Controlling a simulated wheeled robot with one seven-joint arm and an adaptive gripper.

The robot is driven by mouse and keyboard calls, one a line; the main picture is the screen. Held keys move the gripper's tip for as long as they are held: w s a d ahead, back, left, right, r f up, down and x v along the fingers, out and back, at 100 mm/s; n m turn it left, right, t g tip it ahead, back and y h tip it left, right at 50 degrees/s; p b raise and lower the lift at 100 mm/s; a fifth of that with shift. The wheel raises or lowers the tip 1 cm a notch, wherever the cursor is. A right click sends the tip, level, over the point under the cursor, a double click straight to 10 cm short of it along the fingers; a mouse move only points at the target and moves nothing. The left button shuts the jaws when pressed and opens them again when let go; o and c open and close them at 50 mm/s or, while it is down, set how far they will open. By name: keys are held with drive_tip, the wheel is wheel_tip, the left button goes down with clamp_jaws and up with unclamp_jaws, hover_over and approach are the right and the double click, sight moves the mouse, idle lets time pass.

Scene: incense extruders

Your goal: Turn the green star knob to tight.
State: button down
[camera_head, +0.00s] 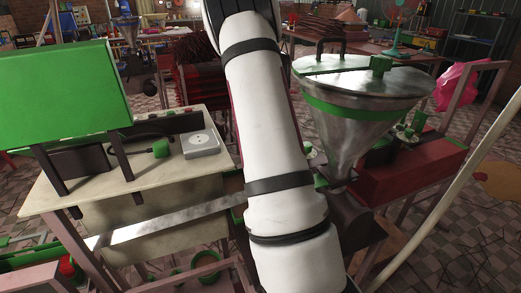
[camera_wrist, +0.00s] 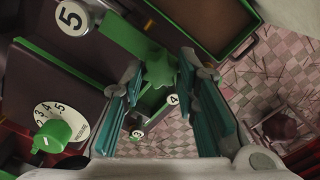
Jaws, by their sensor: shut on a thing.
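The green star knob (camera_wrist: 160,69) shows in the wrist view, in the upper middle, between the fingertips of my gripper (camera_wrist: 161,64). The two teal-padded fingers stand on either side of the knob, and my gripper is shut on it. The exact contact at the fingertips is hard to see. A round label marked 4 (camera_wrist: 174,99) lies just below the knob, and one marked 3 (camera_wrist: 137,133) sits lower down. In the head view my white arm covers the middle, and the gripper and star knob are hidden.
In the head view, a metal hopper (camera_head: 345,125) stands right of my arm and a green box (camera_head: 60,85) left.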

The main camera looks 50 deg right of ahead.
drive_tip(key=shift+m+b, duration=0.45)
drive_tip(key=shift+m, duration=1.75)
drive_tip(key=c, duration=1.2)
unclamp_jaws()
drive_tip(key=shift+c, duration=0.2)
wheel_tip(320, 180, up, 12)
